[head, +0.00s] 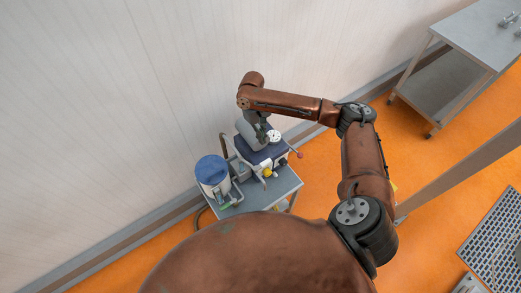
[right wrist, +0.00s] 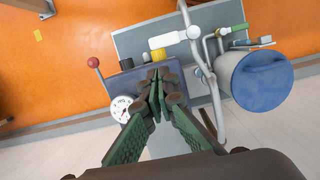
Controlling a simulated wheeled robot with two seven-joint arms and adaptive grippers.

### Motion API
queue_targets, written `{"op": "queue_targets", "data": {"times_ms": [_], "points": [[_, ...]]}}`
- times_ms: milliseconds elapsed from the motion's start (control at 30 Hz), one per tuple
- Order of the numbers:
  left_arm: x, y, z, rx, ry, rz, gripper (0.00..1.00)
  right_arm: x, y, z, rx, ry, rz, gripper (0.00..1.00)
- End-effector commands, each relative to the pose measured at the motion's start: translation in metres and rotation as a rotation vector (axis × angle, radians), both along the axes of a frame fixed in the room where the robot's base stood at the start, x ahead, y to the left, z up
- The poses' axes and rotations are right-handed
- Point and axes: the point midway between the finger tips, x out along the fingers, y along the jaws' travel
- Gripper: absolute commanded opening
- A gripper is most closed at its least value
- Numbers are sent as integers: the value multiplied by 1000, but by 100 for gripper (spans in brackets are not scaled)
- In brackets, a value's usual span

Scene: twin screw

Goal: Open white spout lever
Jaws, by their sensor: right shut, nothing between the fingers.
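A white spout lever (right wrist: 166,41) sticks out at the front of the twin-screw machine in the right wrist view, beside a yellow knob (right wrist: 158,55). In the head view the machine (head: 247,156) stands on a small grey cart, with the yellow knob (head: 267,172) on its front. My right gripper (right wrist: 157,78) is shut and empty. Its fingertips are over the machine's dark blue top, apart from the white lever in the picture. In the head view my right gripper (head: 263,138) is small and partly hidden by the arm. My left gripper does not show.
A blue-lidded container (right wrist: 262,80) with grey pipes stands beside the machine. The grey cart (head: 284,184) is near the wall. A metal table (head: 470,40) stands at the upper right.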

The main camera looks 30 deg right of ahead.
Motion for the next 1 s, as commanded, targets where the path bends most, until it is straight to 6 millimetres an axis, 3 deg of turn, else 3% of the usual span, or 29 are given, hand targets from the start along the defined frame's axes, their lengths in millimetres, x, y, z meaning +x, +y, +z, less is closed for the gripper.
{"op": "queue_targets", "data": {"times_ms": [200, 300, 367, 633, 800, 1000], "points": [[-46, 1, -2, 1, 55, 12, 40, 10, 10, -4, 1, 3, 17, 0], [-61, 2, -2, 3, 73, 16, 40, 9, 10, -12, 1, 7, 18, 0], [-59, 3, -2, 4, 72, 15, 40, 6, 9, -20, 2, 8, 17, 0], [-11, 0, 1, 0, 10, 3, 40, -7, 8, -66, 1, 8, 16, 0], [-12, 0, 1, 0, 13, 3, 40, -13, 6, -89, 1, 6, 14, 0], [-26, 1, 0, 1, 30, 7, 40, -15, 6, -100, 1, 4, 14, 0]]}}
